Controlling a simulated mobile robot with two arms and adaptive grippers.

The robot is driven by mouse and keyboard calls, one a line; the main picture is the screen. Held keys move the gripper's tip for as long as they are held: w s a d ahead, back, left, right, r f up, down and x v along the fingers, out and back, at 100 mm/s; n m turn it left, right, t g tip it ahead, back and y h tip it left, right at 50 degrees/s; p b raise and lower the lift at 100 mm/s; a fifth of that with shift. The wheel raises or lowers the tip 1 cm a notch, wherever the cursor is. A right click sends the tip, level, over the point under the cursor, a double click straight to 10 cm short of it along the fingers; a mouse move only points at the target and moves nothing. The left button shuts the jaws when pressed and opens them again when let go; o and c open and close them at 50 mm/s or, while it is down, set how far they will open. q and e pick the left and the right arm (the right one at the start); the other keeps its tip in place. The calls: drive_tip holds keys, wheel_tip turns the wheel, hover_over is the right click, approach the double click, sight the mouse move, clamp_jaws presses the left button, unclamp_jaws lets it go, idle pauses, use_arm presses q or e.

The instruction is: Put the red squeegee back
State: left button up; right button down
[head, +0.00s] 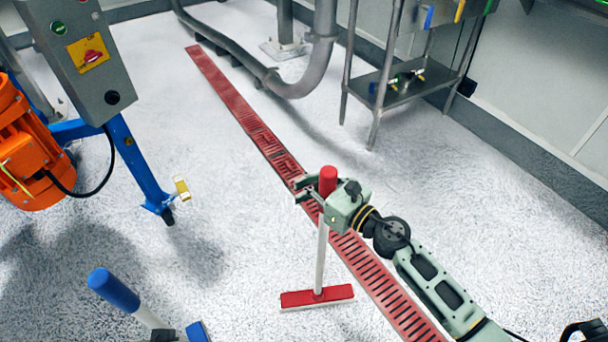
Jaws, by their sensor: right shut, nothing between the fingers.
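The red squeegee stands upright, with its red grip (327,180) at the top, a pale pole (321,250) and a wide red head (317,297) low at the floor. My right gripper (303,190) is beside the upper part of the squeegee, just below the red grip. Its fingers are shut with nothing between them. The grip and the gripper overlap in the picture, so I cannot tell whether they touch.
A red slotted floor drain (240,108) runs diagonally under the squeegee. A blue-handled tool (114,290) is at lower left. A machine with a grey control box (80,55) stands upper left. A steel stand (398,90) is upper right. Open white floor lies between.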

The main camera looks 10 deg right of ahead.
drive_tip(key=c, duration=1.9)
unclamp_jaws()
